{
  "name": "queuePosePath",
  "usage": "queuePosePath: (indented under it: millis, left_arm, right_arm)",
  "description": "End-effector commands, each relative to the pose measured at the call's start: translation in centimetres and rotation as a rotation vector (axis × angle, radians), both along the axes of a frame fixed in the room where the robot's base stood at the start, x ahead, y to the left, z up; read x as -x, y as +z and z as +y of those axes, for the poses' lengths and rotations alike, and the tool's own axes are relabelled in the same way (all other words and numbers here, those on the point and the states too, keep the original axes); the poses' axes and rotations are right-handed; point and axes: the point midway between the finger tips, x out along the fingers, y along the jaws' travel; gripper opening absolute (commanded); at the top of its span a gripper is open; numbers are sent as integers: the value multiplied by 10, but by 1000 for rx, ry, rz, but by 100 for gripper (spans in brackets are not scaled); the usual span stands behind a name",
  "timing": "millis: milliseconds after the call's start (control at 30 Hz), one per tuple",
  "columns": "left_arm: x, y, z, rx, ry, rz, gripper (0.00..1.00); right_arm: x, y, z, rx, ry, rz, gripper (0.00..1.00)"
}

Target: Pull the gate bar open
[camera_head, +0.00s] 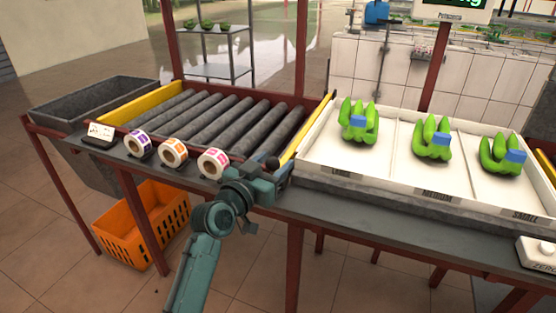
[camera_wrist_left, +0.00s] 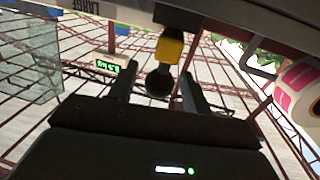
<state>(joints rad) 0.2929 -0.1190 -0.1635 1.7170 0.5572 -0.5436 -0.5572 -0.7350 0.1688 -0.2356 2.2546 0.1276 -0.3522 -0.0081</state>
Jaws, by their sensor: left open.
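The gate bar (camera_head: 303,134) is a yellow bar lying between the roller bed and the white tray. A dark round knob (camera_head: 272,163) shows near its front end, just above my left gripper (camera_head: 283,177). In the left wrist view the yellow bar end (camera_wrist_left: 170,47) and the dark knob (camera_wrist_left: 158,84) show ahead of my left gripper (camera_wrist_left: 156,88). The knob appears between the two open fingers; I cannot tell whether they touch it. My right gripper is not in view.
Several label rolls (camera_head: 213,162) stand on the front ledge left of my gripper. The white tray (camera_head: 312,150) at right holds green banana bunches (camera_head: 432,138). The grey rollers (camera_head: 225,124) are empty. An orange crate (camera_head: 130,232) sits below.

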Motion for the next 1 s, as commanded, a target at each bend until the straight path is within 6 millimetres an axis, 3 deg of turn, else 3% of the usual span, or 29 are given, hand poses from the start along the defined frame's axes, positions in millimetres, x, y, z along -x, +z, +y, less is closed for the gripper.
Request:
queuePosePath:
  millis: [300,900,1000]
  left_arm:
    - [0,0,0,0,0,0,49]
    - [0,0,0,0,0,0,1]
    - [0,0,0,0,0,0,0]
  right_arm:
    - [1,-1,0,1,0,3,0]
    - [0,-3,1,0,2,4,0]
    - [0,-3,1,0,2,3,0]
